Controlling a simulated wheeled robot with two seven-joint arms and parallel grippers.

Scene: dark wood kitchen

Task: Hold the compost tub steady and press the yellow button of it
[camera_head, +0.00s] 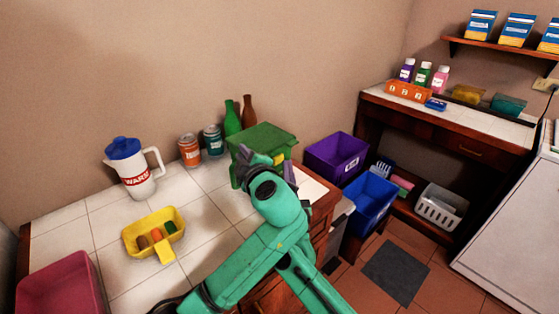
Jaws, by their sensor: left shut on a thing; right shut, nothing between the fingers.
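The compost tub (262,137) is a green box with a green lid, standing upright near the right end of the white tiled counter. A small yellow spot, the button (279,159), shows on its front side. My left gripper (244,154) is shut on the tub at its front left edge; its exact contact is partly hidden. My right gripper (290,173) is shut and empty, close to the tub's front right, just right of and below the button. Whether it touches the button cannot be told. My green arms overlap and hide the tub's lower front.
A blue-lidded jug (137,174), cans (189,151) and bottles (232,119) stand along the wall. A yellow tray (130,236) and a red bin (60,290) are on the left counter. A purple bin (338,155) and blue bin (370,200) stand right of the counter.

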